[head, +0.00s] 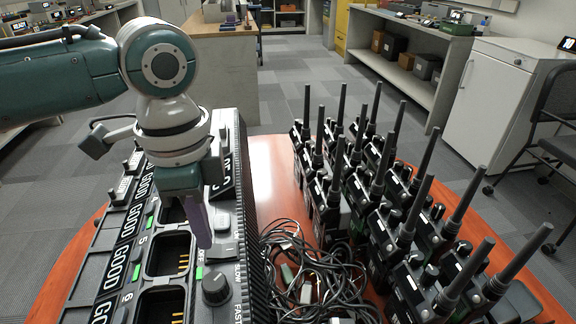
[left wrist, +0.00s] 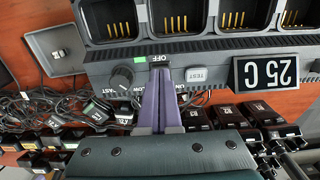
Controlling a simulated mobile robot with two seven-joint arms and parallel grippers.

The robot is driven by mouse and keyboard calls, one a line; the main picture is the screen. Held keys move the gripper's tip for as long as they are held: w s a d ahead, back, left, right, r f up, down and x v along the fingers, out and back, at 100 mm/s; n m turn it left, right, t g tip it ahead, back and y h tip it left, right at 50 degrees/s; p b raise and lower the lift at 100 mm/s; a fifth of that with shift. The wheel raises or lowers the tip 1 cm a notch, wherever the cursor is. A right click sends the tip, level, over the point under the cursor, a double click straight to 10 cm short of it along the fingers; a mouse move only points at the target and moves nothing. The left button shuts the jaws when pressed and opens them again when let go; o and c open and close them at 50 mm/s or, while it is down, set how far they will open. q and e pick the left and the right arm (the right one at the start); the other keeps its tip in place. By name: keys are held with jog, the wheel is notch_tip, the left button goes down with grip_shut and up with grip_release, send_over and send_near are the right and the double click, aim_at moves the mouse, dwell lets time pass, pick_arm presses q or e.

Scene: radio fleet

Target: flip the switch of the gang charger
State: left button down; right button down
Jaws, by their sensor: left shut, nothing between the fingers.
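The gang charger (head: 243,200) is a long black unit with open pockets, GOOD labels and a control strip along its right side. It also shows in the left wrist view (left wrist: 215,47). My left gripper (head: 203,244) points down at that strip, its purple fingers closed together with nothing between them. In the left wrist view the fingertips (left wrist: 161,70) are just below the OFF label (left wrist: 159,58), over the place between the round knob (left wrist: 122,77) and the TEST button (left wrist: 196,74). My right gripper is not in view.
Upright radios (head: 380,190) with tall antennas crowd the right side of the orange table (head: 268,160). Tangled black cables (head: 318,270) lie between them and the charger. A 25 C display (left wrist: 265,71) sits beside the TEST button.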

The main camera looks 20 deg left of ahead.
pick_arm(q)
jog(key=shift+f+b, duration=0.5)
jog(key=shift+f, duration=0.4)
dwell(0.3)
notch_tip(320, 180, up, 7)
jog(key=p, duration=0.8)
jog(key=shift+r, duration=0.1)
